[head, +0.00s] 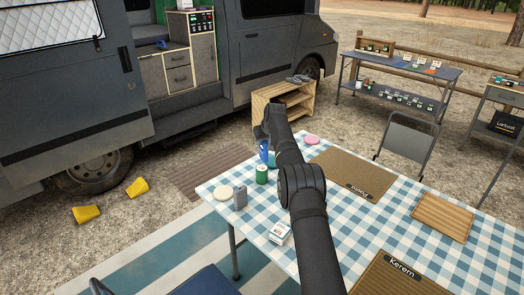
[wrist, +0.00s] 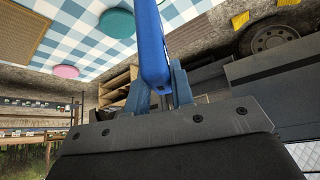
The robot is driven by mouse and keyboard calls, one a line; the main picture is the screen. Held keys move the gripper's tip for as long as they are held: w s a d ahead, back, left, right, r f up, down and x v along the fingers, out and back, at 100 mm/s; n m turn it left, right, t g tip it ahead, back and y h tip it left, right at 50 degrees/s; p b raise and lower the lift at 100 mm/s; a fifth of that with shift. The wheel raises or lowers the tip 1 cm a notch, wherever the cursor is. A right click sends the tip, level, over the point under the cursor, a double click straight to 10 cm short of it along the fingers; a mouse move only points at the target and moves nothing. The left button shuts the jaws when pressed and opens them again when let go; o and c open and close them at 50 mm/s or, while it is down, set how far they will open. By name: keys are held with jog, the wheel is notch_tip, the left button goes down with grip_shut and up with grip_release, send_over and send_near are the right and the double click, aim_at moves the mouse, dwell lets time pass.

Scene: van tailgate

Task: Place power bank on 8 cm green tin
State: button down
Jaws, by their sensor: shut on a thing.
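My gripper (wrist: 158,80) is shut on the blue power bank (wrist: 152,45), which sticks out lengthwise between the fingers. In the head view the power bank (head: 263,148) shows just above or behind the green tin, and my arm hides most of the gripper.
A pink disc (head: 312,140) and a brown mat (head: 345,172) lie beyond my arm. A wooden crate (head: 290,100) stands behind the table.

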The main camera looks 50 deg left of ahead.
aim_at(262, 148)
jog(key=shift+s+a+f, duration=0.15)
jog(key=shift+a+f, duration=0.1)
jog(key=shift+a, duration=0.1)
jog(key=shift+f, duration=1.95)
jog(key=shift+f, duration=0.15)
jog(key=c, duration=1.3)
grip_release()
jog(key=shift+o, duration=0.2)
jog(key=shift+s+d+r, duration=0.1)
jog(key=shift+d+r, duration=0.1)
jog(key=shift+r, duration=0.35)
jog(key=v, duration=1.1)
jog(key=shift+f, duration=0.1)
